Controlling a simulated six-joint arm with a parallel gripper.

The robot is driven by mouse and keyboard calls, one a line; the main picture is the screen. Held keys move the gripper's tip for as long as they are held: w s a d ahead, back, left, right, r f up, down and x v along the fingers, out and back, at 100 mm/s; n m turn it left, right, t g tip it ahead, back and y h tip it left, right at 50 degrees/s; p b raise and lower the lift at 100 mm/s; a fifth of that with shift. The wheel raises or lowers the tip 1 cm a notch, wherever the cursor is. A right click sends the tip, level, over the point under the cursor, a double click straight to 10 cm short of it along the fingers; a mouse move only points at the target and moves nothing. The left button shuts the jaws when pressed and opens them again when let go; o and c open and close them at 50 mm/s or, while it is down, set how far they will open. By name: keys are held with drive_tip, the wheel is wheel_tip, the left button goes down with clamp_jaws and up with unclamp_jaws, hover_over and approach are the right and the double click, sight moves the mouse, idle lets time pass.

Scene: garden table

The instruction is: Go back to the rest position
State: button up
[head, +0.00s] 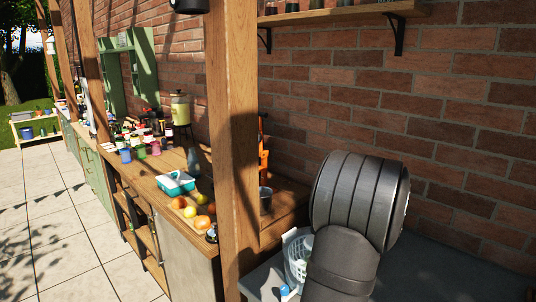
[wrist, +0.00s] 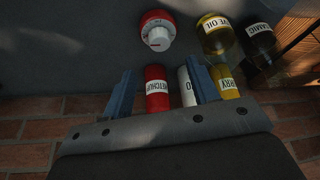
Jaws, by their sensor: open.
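In the wrist view my gripper (wrist: 160,68) is open, its two blue fingers apart. A red ketchup bottle (wrist: 157,88) and a white bottle (wrist: 186,87) show in the gap between the fingers. I cannot tell how far they are from the fingers; neither is gripped. In the head view my dark grey arm fills the lower right, and my gripper is out of sight there.
The wrist view shows a red-and-white container (wrist: 157,30), an olive oil bottle (wrist: 216,35), a dark balsamic bottle (wrist: 258,45) and a yellow bottle (wrist: 224,80). The head view shows a wooden post (head: 232,130), brick wall (head: 440,100), white basket (head: 297,258) and fruit (head: 201,222) on a counter.

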drive_tip(key=v, duration=0.9)
drive_tip(key=x, duration=1.7)
drive_tip(key=shift+w+f, duration=0.1)
drive_tip(key=shift+f, duration=0.15)
drive_tip(key=shift+w+d+f, duration=0.1)
drive_tip(key=shift+d+f, duration=0.05)
drive_tip(key=shift+f, duration=0.1)
drive_tip(key=shift+n+y, duration=0.6)
drive_tip(key=shift+n, duration=1.1)
drive_tip(key=n+y, duration=0.1)
drive_tip(key=n, duration=0.3)
drive_tip(key=shift+d+r+y, duration=0.1)
drive_tip(key=shift+d+y, duration=0.1)
drive_tip(key=shift+y, duration=0.2)
drive_tip(key=s+d+r+n, duration=0.1)
drive_tip(key=s+r, duration=0.3)
drive_tip(key=r, duration=0.6)
drive_tip(key=shift+r, duration=0.25)
drive_tip(key=shift+s+d, duration=0.1)
